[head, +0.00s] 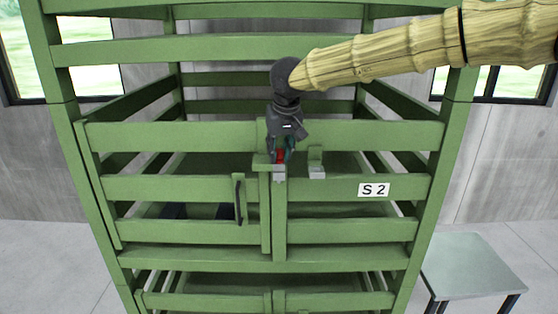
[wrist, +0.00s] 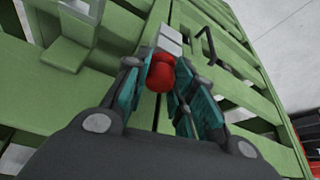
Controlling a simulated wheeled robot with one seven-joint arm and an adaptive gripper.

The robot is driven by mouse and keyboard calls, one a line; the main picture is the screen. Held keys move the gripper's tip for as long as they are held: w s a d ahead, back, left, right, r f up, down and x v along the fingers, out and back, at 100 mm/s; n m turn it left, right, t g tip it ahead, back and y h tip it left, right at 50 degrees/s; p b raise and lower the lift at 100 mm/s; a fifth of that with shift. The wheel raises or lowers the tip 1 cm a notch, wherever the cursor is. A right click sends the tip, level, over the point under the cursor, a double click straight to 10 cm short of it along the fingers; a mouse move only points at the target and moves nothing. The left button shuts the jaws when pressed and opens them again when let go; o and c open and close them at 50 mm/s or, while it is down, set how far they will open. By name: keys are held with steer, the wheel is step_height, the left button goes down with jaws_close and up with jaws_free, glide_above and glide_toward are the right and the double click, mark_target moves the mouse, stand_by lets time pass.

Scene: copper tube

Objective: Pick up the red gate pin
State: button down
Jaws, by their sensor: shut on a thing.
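The red gate pin (wrist: 160,73) is between the two teal-padded fingers of my gripper (wrist: 158,88) in the wrist view. My gripper is shut on it. In the head view the pin (head: 280,156) shows as a small red spot between the fingertips of my gripper (head: 283,150). The pin is just above a grey bracket (head: 279,173) at the meeting edge of the gate and the fixed panel. The bracket also shows beyond the pin in the wrist view (wrist: 169,40). I cannot tell whether the pin's lower end is inside the bracket.
The green slatted gate (head: 180,186) has a dark handle (head: 239,200). A second grey bracket (head: 316,170) is on the right panel, near the S2 label (head: 374,190). Green rails cross above my gripper. A small grey table (head: 470,263) stands at lower right.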

steer(key=shift+r, duration=0.1)
step_height(320, 180, up, 10)
steer(key=b, duration=0.3)
stand_by(0.4)
stand_by(0.4)
